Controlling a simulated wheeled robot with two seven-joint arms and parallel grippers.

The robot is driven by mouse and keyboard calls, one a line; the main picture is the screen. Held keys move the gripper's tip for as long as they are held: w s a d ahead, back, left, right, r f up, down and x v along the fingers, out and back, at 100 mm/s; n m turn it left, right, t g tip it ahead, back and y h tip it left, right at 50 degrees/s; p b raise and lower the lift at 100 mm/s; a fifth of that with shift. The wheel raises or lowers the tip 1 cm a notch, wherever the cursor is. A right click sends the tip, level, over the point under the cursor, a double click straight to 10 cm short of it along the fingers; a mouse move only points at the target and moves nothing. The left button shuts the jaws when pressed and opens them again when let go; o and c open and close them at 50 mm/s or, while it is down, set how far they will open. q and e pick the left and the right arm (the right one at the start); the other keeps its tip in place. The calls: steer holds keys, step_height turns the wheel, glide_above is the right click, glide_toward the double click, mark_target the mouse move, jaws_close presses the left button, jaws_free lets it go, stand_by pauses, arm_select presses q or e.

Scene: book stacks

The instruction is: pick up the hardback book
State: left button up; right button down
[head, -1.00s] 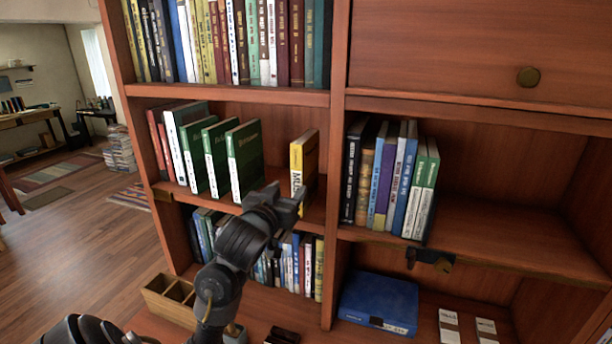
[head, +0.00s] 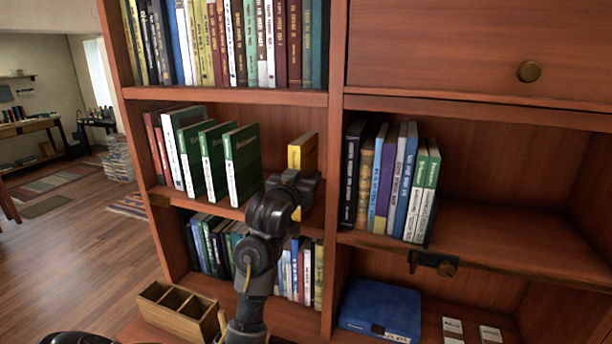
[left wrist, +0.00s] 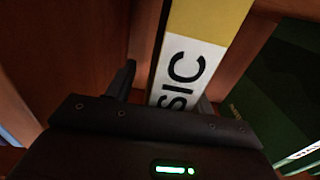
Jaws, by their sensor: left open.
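The yellow hardback book (head: 302,151) stands upright on the middle shelf of the left bay, apart from the green books. My left gripper (head: 299,184) is in front of it and hides its lower part in the head view. In the left wrist view the yellow and white spine (left wrist: 188,62) with black letters shows between the fingers of my open left gripper (left wrist: 165,92). One finger is on each side of the spine; I cannot tell whether either touches it. My right gripper is not in view.
Several green books (head: 243,163) stand to the left on the same shelf. The bay's upright divider (head: 334,165) is close on the right. Books fill the shelves above and below. A wooden box (head: 178,309) and a blue box (head: 380,309) are lower down.

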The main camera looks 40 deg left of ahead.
arm_select(q)
steer(key=shift+s+a, duration=0.15)
steer(key=shift+c, duration=0.6)
jaws_close()
steer(key=shift+r, duration=0.15)
